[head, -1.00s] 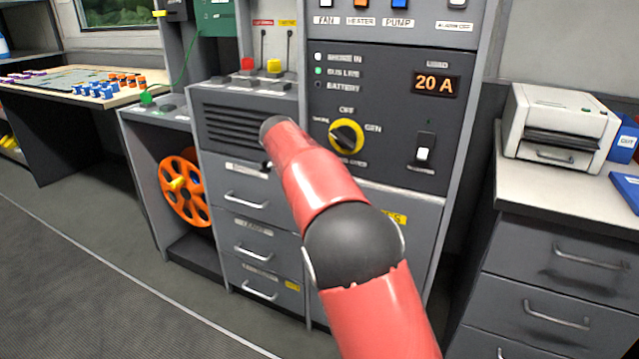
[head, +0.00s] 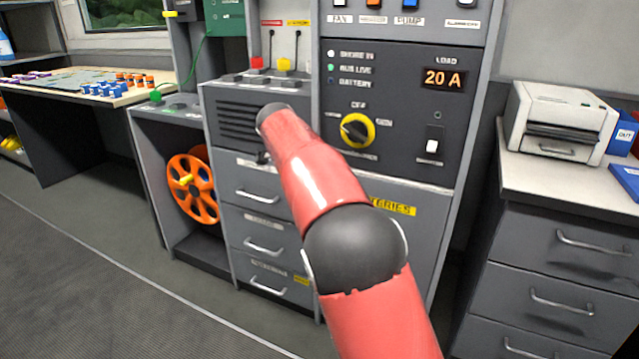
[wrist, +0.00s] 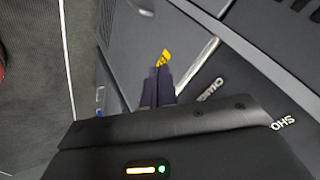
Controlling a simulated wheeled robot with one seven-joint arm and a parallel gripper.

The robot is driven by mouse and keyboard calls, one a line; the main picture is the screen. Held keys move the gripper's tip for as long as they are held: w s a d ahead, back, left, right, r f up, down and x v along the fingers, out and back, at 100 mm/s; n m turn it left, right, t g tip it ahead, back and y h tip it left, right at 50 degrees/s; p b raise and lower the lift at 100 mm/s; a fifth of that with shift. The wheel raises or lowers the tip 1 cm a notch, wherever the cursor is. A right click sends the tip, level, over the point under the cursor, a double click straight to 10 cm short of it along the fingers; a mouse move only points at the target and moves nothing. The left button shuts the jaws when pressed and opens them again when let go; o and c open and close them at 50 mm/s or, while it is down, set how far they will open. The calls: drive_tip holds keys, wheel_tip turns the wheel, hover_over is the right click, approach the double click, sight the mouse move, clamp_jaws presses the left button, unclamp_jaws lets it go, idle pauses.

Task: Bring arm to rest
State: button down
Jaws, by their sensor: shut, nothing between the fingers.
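My red arm (head: 325,195) with its dark elbow joint reaches from the bottom of the head view toward the grey console. Its far end hides the hand, so my gripper does not show there. In the wrist view my gripper (wrist: 158,72) shows as two dark fingers side by side, shut and empty. Beyond the fingers are the grey drawer fronts (wrist: 165,35) with a yellow label and a silver handle (wrist: 197,66). I cannot tell exactly how far the fingers are from the drawers.
The console has a yellow rotary switch (head: 357,130) and a load display (head: 443,78). An orange reel (head: 192,189) sits in the open bay to the left. A printer (head: 560,120) stands on the right cabinet (head: 560,270). The floor (head: 90,270) at left is clear.

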drive_tip(key=s+a+r, duration=0.2)
drive_tip(key=a+r, duration=0.2)
drive_tip(key=r, duration=0.1)
drive_tip(key=s+d+r+n+g+y, duration=0.1)
drive_tip(key=s+d+r+n+y, duration=0.2)
drive_tip(key=s+d+n, duration=0.85)
drive_tip(key=s+d+f+n, duration=0.1)
drive_tip(key=s+d+f, duration=0.2)
drive_tip(key=s, duration=0.6)
drive_tip(key=s+d+f+n, duration=0.2)
drive_tip(key=s+d+f, duration=0.2)
drive_tip(key=s, duration=0.5)
drive_tip(key=s+d+f+n+y, duration=0.1)
drive_tip(key=s+d+f, duration=0.2)
drive_tip(key=s, duration=0.7)
wheel_tip(320, 180, down, 2)
drive_tip(key=shift+d+f+p, duration=0.1)
drive_tip(key=shift+d+p, duration=0.05)
drive_tip(key=shift+p, duration=0.3)
